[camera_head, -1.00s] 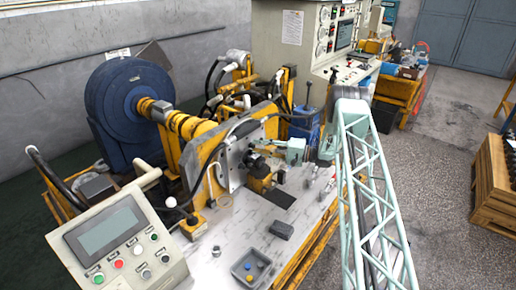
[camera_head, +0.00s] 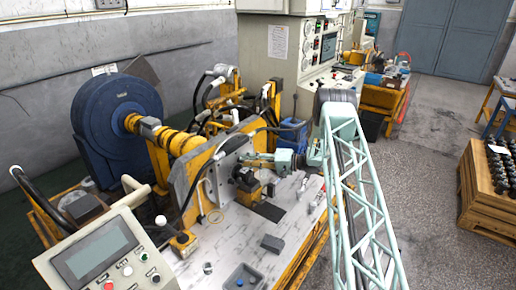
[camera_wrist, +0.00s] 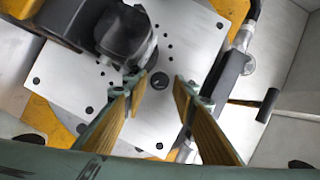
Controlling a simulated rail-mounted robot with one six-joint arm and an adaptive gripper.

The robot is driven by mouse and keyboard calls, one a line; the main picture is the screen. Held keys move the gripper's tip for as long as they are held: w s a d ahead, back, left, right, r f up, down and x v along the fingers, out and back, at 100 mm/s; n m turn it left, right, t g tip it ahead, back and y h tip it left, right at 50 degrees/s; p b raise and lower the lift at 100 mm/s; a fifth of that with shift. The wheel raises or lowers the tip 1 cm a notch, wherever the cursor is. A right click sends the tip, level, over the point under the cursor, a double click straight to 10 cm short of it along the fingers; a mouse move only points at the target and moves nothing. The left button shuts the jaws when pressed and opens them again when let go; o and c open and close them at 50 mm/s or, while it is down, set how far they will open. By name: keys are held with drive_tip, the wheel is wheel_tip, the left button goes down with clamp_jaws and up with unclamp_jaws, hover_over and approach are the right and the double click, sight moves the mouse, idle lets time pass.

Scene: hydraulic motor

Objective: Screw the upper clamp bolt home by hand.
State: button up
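In the wrist view my gripper (camera_wrist: 157,88) is open, its two yellow-brown fingers spread with nothing held between them. It points at a pale metal mounting plate (camera_wrist: 60,75). A dark round spot (camera_wrist: 159,81) lies on the plate between the fingertips; I cannot tell whether it is a bolt head or a hole. The dark motor body (camera_wrist: 125,35) is at upper left, close to the left fingertip. In the head view my gripper (camera_head: 252,160) is beside the upright plate (camera_head: 219,180), just above the dark motor (camera_head: 246,180). I cannot identify the upper clamp bolt for certain.
The bench top (camera_head: 225,235) carries a dark block (camera_head: 272,243) and a small grey tray (camera_head: 242,278). A control box (camera_head: 100,255) stands at front left. The floor at right is open beside a wooden crate (camera_head: 485,195).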

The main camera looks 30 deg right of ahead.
drive_tip(key=shift+a+r+n+h+p, duration=0.1)
drive_tip(key=shift+n+h+p, duration=0.3)
drive_tip(key=shift+n, duration=0.6)
drive_tip(key=shift+a+r+n+h+p, duration=0.1)
drive_tip(key=shift+n+h, duration=0.5)
drive_tip(key=shift+n, duration=0.4)
drive_tip(key=shift+s+a+n+h+b, duration=0.15)
drive_tip(key=shift+n+h+b, duration=0.9)
drive_tip(key=shift+n, duration=0.45)
drive_tip(key=shift+a+n+h+b, duration=0.1)
drive_tip(key=shift+n+h+b, duration=0.45)
drive_tip(key=shift+n+b, duration=0.6)
drive_tip(key=shift+s+a+n+t+h+b, duration=0.15)
drive_tip(key=shift+n+t+h+b, duration=0.4)
drive_tip(key=shift+b, duration=1.55)
drive_tip(key=shift+s+a+n+t+h+b, duration=0.15)
drive_tip(key=shift+n+t+h+b, duration=0.4)
drive_tip(key=shift+b, duration=1.5)
drive_tip(key=shift+w+a+n+t+h+b, duration=0.1)
drive_tip(key=shift+n+h+b, duration=0.5)
drive_tip(key=shift+n+b, duration=1.05)
